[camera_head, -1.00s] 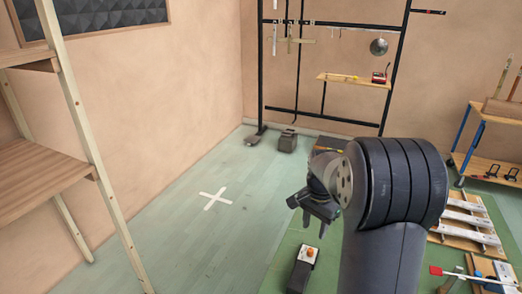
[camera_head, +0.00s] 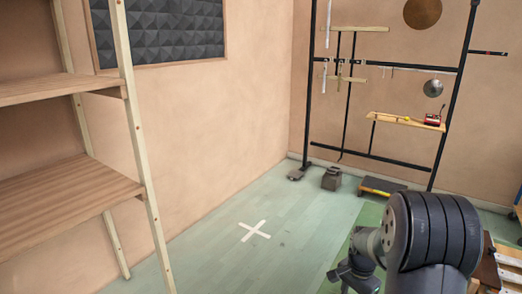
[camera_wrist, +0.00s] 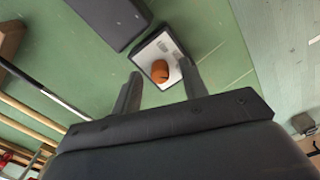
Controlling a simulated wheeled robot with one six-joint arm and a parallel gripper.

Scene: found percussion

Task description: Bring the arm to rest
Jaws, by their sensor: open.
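My gripper (camera_wrist: 160,88) is open, its two fingers spread apart with nothing between them in the wrist view. Beyond the fingertips, lower down on the green mat (camera_wrist: 80,50), an orange round object (camera_wrist: 160,71) sits on a white-topped dark box (camera_wrist: 174,46). In the head view my gripper (camera_head: 352,276) shows at the lower right, pointing down, small and partly cut by the bottom edge. My dark arm covers part of the mat there.
A wooden shelf (camera_head: 70,195) stands at the left. A black rack (camera_head: 385,158) with hanging metal pieces and a small wooden ledge (camera_head: 405,121) is at the back. A white cross (camera_head: 254,230) marks clear floor. A dark weight-like block (camera_head: 331,178) stands by the wall.

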